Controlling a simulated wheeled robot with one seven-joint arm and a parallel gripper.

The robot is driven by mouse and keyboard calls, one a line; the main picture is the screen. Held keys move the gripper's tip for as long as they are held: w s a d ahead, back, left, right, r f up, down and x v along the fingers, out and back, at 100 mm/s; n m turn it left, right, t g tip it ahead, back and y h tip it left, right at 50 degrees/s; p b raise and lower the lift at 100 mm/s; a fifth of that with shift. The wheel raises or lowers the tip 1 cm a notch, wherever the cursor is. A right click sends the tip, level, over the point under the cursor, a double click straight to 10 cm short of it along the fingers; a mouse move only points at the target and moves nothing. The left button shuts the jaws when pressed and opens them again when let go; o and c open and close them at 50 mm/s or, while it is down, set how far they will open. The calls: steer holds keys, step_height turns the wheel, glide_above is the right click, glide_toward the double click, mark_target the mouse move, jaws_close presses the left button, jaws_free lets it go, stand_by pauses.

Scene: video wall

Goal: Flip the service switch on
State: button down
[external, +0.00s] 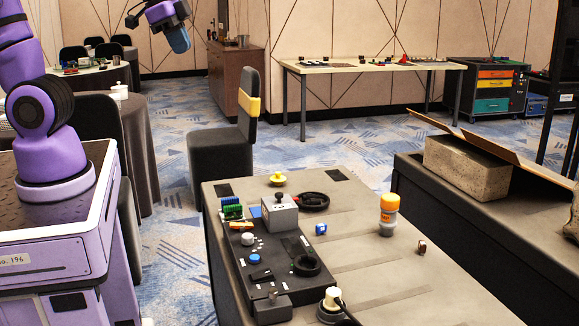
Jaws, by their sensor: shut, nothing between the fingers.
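A dark control panel (265,262) lies on the near table, with several knobs and buttons. A grey box with a dark knob or lever on top (280,213) stands at its back edge. A smaller grey block with a short stub (272,306) sits at its front edge. I cannot tell which part is the service switch, or its position. My gripper (177,40) hangs in the air at the top left, shut and empty, well apart from the panel. Its fingertips are small and hard to make out.
A bench with a concrete block (465,168) is at right.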

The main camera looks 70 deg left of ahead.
steer(key=w+d+f+m, duration=0.3)
steer(key=w+d+f, duration=0.1)
steer(key=w+f, duration=0.2)
steer(key=m+g, duration=0.2)
steer(key=m, duration=0.8)
glide_above(268, 271)
steer(key=s, duration=0.3)
step_height(268, 271, down, 26)
steer(key=shift+w+d+r, duration=0.1)
steer(key=shift+w+d, duration=0.05)
steer(key=shift+w, duration=0.05)
steer(key=f, duration=0.4)
steer(key=w+f, duration=0.1)
steer(key=f, duration=0.4)
steer(key=w+f, duration=0.1)
steer(key=f, duration=0.3)
steer(key=shift+w+f, duration=0.1)
steer(key=shift+f, duration=0.3)
